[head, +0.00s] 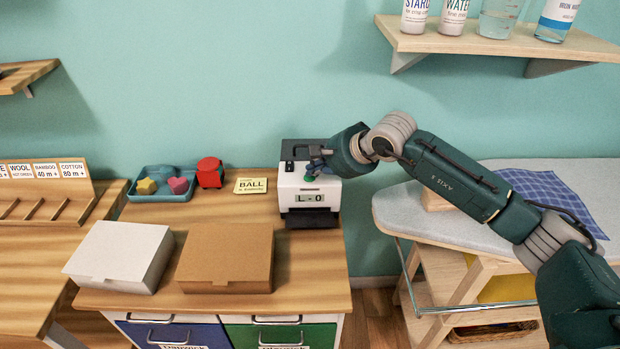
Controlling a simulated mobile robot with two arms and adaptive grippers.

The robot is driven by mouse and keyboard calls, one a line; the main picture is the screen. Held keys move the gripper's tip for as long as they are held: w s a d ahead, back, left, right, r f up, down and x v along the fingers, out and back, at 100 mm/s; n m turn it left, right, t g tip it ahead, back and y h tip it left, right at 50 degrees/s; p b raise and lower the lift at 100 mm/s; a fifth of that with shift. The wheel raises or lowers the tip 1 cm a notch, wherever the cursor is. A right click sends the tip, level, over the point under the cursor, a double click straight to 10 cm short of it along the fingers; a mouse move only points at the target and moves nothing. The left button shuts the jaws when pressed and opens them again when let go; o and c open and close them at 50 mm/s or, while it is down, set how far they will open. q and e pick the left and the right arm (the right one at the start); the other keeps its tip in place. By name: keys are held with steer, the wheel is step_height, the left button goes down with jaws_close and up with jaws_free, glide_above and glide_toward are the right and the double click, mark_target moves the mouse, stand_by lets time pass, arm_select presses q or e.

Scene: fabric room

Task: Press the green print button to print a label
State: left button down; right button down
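The label printer (309,190) is a white and black box at the back right of the wooden cabinet top. Its front display reads "L - 0". The green print button (309,178) shows only in part on its upper front, just below my fingers. My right gripper (316,163) reaches in from the right and is over the printer's top front, at or very close to the button. I cannot tell whether it touches the button. Its fingers are small and overlap the printer, so their opening is unclear. My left gripper is not in view.
A white box (119,253) and a brown box (226,257) lie on the cabinet top. Behind them are a teal tray (153,195) with coloured pieces, a red object (209,172) and a yellow "BALL" card (251,186). An ironing board (400,213) stands right, below a bottle shelf (480,43).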

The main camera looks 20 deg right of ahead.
mark_target(315, 177)
steer(key=shift+f, duration=0.1)
stand_by(0.4)
steer(key=shift+r, duration=0.65)
steer(key=shift+r+p, duration=1.05)
steer(key=shift+r, duration=1.9)
steer(key=shift+s+f, duration=0.1)
